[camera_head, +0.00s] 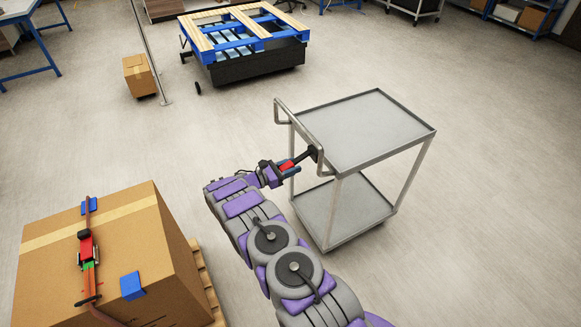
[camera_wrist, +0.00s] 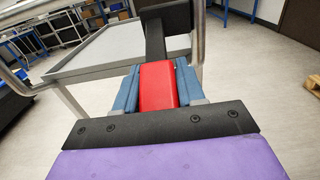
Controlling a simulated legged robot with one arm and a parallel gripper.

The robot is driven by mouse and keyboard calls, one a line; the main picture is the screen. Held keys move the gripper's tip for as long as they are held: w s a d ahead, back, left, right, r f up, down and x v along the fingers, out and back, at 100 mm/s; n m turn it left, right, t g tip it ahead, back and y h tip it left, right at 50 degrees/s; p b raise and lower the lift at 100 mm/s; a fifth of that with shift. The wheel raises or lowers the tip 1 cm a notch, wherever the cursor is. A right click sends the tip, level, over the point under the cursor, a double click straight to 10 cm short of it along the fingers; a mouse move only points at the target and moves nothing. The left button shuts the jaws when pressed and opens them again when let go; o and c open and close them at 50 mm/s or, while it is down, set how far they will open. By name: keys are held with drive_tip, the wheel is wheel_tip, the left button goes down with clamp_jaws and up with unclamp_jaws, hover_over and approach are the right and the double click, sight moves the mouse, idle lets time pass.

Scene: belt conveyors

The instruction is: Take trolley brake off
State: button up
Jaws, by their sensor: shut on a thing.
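The grey two-shelf trolley (camera_head: 365,130) stands right of centre in the head view, with a tubular push handle (camera_head: 283,113) at its left end. A brake lever with a red grip (camera_head: 287,166) and a black shaft sits below the handle. My gripper (camera_head: 290,169) reaches it from the left and is shut on the red grip. In the wrist view the red grip (camera_wrist: 158,85) lies between the blue fingers of my gripper (camera_wrist: 158,88). The black shaft (camera_wrist: 154,40) runs from it toward the trolley frame. The trolley's wheels are hidden.
A large cardboard box (camera_head: 140,250) with a strap stands on a pallet at lower left. Blue and wooden pallets (camera_head: 245,45) lie at the back, near a small box (camera_head: 139,76) and a thin post (camera_head: 150,50). The floor right of the trolley is clear.

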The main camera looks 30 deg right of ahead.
sight(299, 158)
clamp_jaws()
drive_tip(key=shift+r, duration=0.15)
drive_tip(key=r+y+p, duration=0.1)
drive_tip(key=y+p, duration=0.1)
drive_tip(key=r+y+p, duration=0.2)
drive_tip(key=shift+w+a+r+p, duration=0.1)
drive_tip(key=shift+a+r+p, duration=0.05)
drive_tip(key=shift+a+p, duration=0.25)
wheel_tip(299, 158, up, 2)
drive_tip(key=y+p, duration=0.2)
drive_tip(key=p, duration=0.2)
drive_tip(key=shift+y, duration=0.4)
drive_tip(key=r+y+p, duration=0.1)
drive_tip(key=p, duration=0.1)
drive_tip(key=r+y+p, duration=0.1)
drive_tip(key=y+p, duration=0.1)
drive_tip(key=p, duration=0.1)
drive_tip(key=shift+d, duration=0.3)
drive_tip(key=p, duration=0.1)
drive_tip(key=y+p, duration=0.1)
drive_tip(key=p, duration=0.1)
drive_tip(key=shift+d+r+y, duration=0.25)
drive_tip(key=shift+r+y, duration=0.05)
drive_tip(key=shift+r, duration=0.1)
drive_tip(key=shift+d+y+p, duration=0.15)
drive_tip(key=shift+y+p, duration=0.15)
drive_tip(key=shift+p, duration=0.2)
